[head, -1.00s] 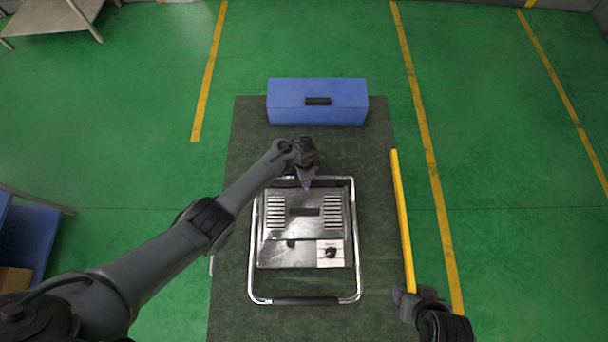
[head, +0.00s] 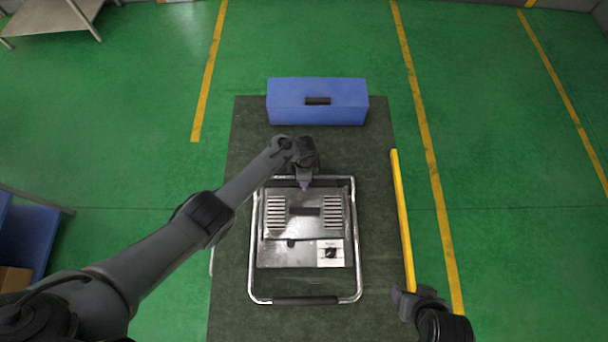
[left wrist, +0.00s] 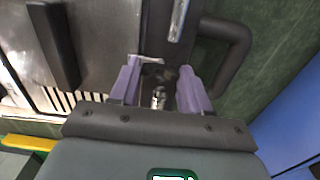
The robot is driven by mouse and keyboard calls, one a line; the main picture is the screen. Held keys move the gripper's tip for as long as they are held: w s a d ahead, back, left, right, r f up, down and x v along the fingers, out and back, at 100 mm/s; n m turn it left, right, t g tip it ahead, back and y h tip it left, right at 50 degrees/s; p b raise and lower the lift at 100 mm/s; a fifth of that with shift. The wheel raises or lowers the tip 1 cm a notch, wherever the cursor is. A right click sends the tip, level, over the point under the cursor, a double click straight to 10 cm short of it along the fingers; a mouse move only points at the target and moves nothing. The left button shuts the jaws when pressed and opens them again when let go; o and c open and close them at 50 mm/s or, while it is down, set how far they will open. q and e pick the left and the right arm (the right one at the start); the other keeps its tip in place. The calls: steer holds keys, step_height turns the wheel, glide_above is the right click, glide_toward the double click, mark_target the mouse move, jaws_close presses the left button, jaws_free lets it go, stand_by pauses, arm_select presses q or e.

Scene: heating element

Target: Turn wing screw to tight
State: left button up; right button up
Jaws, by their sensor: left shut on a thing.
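The silver heating element (head: 305,228) lies on the dark mat inside a chrome tube frame. My left gripper (head: 305,186) points down at its back edge, and its purple fingers show in the left wrist view (left wrist: 159,88). They are shut on a small part, apparently the wing screw (left wrist: 158,96), of which only a bit of bright metal shows between them. In the head view the screw is hidden by the gripper. My right gripper (head: 403,300) is at the lower right, by the near end of a yellow bar (head: 402,220); its jaw state is unclear.
A blue box (head: 317,101) with a dark handle stands behind the heating element. The chrome frame (head: 359,250) runs around the unit, close to my left fingers.

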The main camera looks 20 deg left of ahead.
arm_select(q)
steer(key=o, duration=1.1)
steer(key=shift+c, duration=0.2)
steer(key=shift+r, duration=0.1)
step_height(320, 180, up, 11)
steer(key=p, duration=0.3)
steer(key=shift+f+p, duration=0.2)
steer(key=shift+p, duration=0.1)
